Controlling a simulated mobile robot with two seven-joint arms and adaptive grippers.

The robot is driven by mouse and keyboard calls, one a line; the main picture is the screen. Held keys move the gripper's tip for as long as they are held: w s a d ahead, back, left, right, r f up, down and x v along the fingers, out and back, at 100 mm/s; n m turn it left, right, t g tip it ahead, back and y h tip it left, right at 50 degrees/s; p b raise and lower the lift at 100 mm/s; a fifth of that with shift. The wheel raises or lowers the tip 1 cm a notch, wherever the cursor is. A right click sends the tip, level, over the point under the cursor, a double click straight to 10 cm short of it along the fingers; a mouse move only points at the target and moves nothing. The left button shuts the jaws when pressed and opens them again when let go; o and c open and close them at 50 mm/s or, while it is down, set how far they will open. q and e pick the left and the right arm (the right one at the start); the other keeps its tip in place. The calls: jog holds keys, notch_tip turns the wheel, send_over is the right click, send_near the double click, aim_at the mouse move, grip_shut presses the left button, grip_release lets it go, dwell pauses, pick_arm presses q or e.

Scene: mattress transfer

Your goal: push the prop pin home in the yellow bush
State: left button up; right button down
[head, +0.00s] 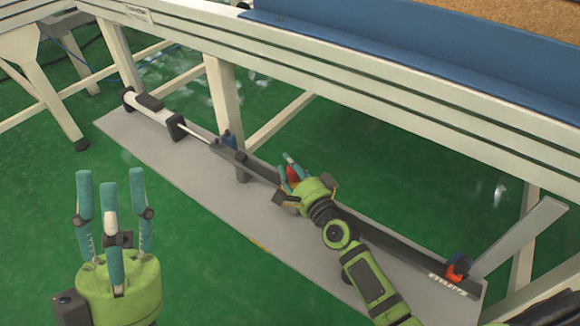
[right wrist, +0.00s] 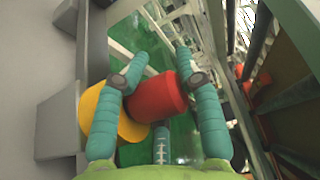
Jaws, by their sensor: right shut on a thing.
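The prop pin (right wrist: 160,97) shows as a thick red cylindrical head in the right wrist view, and a bit of its red shows in the head view (head: 293,174). My right gripper (right wrist: 162,88) has its teal fingers closed around the red head. The yellow bush (right wrist: 90,102) is just left of the red head, partly behind a finger. The two look close together or touching; the pin's shank is hidden, so its depth cannot be told. My left gripper (head: 110,190) is open and empty, fingers upright, at the lower left of the head view.
A long dark bar (head: 385,235) with a white cylinder (head: 150,108) at its far end lies along a grey plate (head: 225,198) on the green floor. An orange-red part (head: 457,270) sits at the bar's near end. White frame legs (head: 223,95) and a rail stand behind.

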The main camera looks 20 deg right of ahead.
jog(key=shift+f, duration=0.25)
jog(key=shift+f+b, duration=0.1)
jog(key=shift+b, duration=0.2)
jog(key=c, duration=0.7)
grip_release()
jog(key=shift+s+a+f, duration=0.1)
jog(key=shift+f, duration=0.15)
jog(key=shift+s, duration=0.1)
jog(key=shift+s+f, duration=0.1)
jog(key=shift+s, duration=0.2)
jog(key=v, duration=0.7)
jog(key=r+v, duration=0.1)
jog(key=v, duration=0.3)
jog(key=shift+d, duration=0.25)
